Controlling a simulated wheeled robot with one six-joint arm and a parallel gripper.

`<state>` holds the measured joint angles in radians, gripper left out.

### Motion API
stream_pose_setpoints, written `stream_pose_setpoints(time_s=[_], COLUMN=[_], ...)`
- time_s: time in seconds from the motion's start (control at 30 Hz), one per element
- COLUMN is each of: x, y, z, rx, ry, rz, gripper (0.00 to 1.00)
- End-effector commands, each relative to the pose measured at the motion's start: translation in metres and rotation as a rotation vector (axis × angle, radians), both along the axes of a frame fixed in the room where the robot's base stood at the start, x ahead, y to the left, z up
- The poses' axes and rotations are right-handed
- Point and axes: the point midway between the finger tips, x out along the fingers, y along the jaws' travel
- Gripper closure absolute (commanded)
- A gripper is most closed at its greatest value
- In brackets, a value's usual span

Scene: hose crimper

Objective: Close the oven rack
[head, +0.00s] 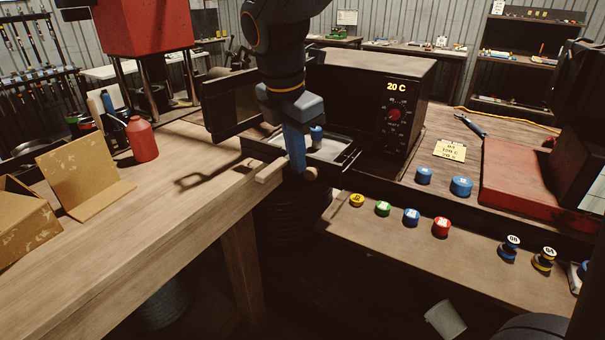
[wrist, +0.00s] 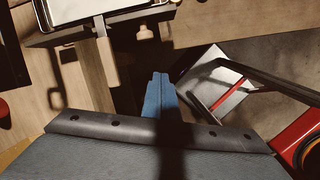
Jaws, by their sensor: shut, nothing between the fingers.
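The black oven (head: 375,85) shows 20 C on its display. Its door (head: 228,108) stands open to the left. The rack (head: 342,160) sticks out of the oven front, with a small blue cylinder (head: 316,132) on it. A pale wooden handle (head: 270,171) is at the rack's front; my gripper hides part of it. My gripper (head: 298,170) is shut and empty, pointing down at the rack's front; I cannot tell whether it touches the handle. In the wrist view, the blue fingertips (wrist: 158,80) are together and the rack's front edge (wrist: 85,30) is at the upper left.
A wooden bench (head: 150,220) with a red bottle (head: 142,140) and cardboard box (head: 25,215) is at the left. At the right are coloured caps (head: 411,216) on a lower shelf, blue caps (head: 461,186) and a red machine base (head: 520,180). A dark gap lies below the rack.

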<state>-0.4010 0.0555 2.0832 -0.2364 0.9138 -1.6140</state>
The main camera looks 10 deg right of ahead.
Motion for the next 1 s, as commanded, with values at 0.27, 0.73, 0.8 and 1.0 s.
stream_pose_setpoints(time_s=[0.27, 0.73, 0.8, 1.0], x=[0.008, 0.021, 0.024, 0.043], y=[0.023, 0.01, 0.008, -0.007], z=[0.022, -0.05, -0.063, -0.071], rx=[-0.077, -0.081, -0.08, -0.078], ry=[0.019, 0.024, 0.024, 0.019], rz=[0.29, 0.298, 0.296, 0.293], gripper=[1.0, 1.0, 1.0, 1.0])
